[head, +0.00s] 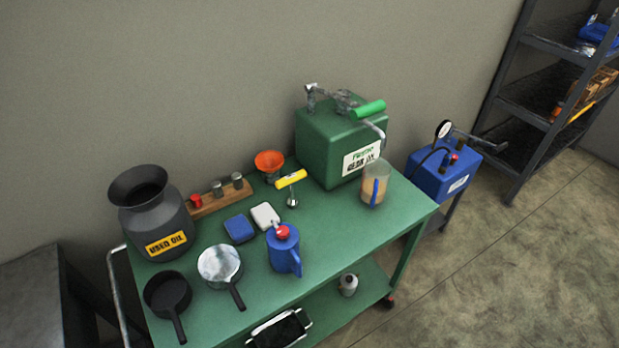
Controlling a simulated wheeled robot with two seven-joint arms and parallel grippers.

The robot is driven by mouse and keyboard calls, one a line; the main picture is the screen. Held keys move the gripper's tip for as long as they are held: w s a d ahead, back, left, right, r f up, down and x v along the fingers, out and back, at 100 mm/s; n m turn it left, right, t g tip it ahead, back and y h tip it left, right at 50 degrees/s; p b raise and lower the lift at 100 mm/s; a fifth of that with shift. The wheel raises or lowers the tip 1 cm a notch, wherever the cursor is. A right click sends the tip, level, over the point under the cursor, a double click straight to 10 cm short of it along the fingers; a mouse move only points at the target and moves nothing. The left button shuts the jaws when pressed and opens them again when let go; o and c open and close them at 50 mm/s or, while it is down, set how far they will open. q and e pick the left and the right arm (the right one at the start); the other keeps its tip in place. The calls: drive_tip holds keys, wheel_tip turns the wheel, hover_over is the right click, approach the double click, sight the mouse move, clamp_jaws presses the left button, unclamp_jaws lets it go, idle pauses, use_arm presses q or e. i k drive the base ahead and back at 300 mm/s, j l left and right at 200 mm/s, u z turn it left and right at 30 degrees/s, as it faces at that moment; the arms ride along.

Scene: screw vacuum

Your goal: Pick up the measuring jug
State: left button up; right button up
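The measuring jug (375,184) stands upright near the right end of the green cart top, in front of the green gear oil box. It is a see-through cup with a blue handle on its front side and a tan content or tint. Neither of my grippers shows in the head view.
The cart (330,235) also holds a green gear oil box (318,150), a blue oil can (281,250), a used oil jar (152,215), two pans, an orange funnel (269,161) and a yellow-handled tool (291,180). A blue box (440,178) stands to the right. The cart top left of the jug is clear.

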sight(377, 174)
drive_tip(key=i+l+u, duration=0.2)
drive_tip(key=l+u, duration=0.2)
drive_tip(key=i+l+u, duration=0.1)
drive_tip(key=l+u, duration=0.75)
drive_tip(key=l, duration=0.15)
drive_tip(key=l+u, duration=0.4)
drive_tip(key=l, duration=0.1)
